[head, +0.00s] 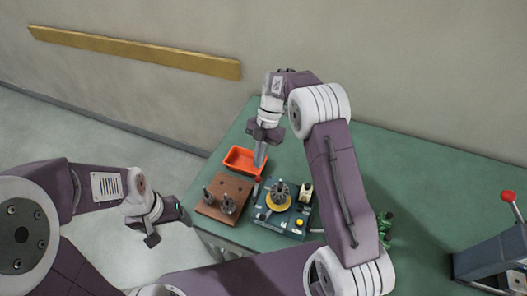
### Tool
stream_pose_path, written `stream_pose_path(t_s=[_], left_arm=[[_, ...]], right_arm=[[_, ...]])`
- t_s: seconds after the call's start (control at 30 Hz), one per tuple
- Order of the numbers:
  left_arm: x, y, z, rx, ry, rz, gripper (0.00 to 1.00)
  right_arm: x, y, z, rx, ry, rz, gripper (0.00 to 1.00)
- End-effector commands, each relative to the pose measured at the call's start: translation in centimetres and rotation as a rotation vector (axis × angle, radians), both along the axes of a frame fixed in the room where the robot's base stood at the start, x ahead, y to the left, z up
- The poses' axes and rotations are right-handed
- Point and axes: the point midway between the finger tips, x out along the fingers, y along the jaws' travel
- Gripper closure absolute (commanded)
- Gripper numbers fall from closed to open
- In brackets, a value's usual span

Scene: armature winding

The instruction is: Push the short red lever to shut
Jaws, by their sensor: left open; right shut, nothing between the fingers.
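A small red knob (257,179), which looks like the short red lever, stands at the left edge of the dark blue fixture (269,221). My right gripper (259,163) points down just above the knob, with its fingers together and empty. Whether the fingertips touch the knob cannot be told. The fixture carries a toothed grey armature (279,193) on a yellow disc and a yellow button (299,222). My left gripper (170,228) is open and empty, off the table's left edge.
An orange tray (232,164) lies behind a brown board (209,209) with metal posts. A cream block (306,191) stands at the fixture's right. A green item (385,224) and a grey machine (492,255) with a red-ball lever (508,196) are further right on the green table (430,190).

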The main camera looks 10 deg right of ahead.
Motion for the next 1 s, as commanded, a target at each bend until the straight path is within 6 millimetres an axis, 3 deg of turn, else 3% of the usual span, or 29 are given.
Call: stream_pose_path(t_s=[0.23,0.87,0.97,1.0], left_arm=[[0.0,0.0,-0.1,0.000,-0.001,0.000,0.21],[0.0,0.0,-0.1,0.000,-0.001,0.000,0.21],[0.0,0.0,0.0,0.000,-0.001,0.000,0.21],[0.0,0.0,0.0,0.000,-0.001,0.000,0.21]], right_arm=[[2.5,-2.0,1.2,0.000,0.002,-0.001,1.00],[2.8,-2.2,1.5,0.001,0.002,0.003,1.00],[3.3,-2.1,3.2,0.001,-0.037,0.005,1.00],[3.6,-2.0,4.6,0.001,-0.069,0.006,1.00]])
